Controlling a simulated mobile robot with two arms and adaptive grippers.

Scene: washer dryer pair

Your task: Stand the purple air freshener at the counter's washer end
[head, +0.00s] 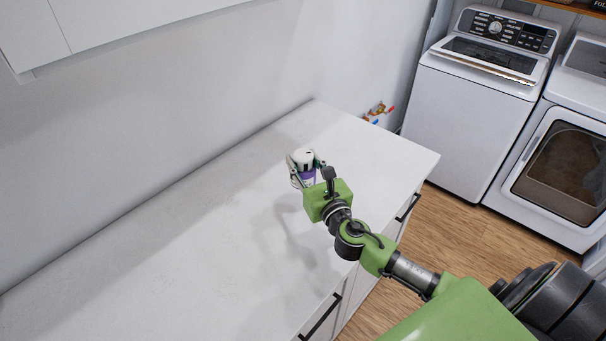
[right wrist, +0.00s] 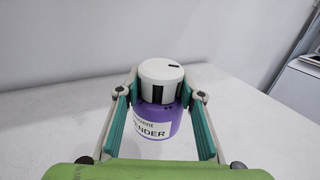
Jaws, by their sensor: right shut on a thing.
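The purple air freshener (head: 307,176) has a white cap and stands upright between the fingers of my right gripper (head: 306,170), over the white counter (head: 225,235). In the right wrist view the air freshener (right wrist: 158,115) sits between the two teal finger pads, with a white label on its front. The right gripper (right wrist: 160,120) is shut on it. I cannot tell whether its base touches the counter. The washer (head: 478,100) is beyond the counter's far right end. My left gripper is not in view.
A dryer (head: 560,160) stands right of the washer. The counter top around the air freshener is bare. Small colourful items (head: 378,112) show past the counter's far edge by the wall. Cabinet doors with black handles (head: 322,316) line the counter's front. Wood floor lies beyond.

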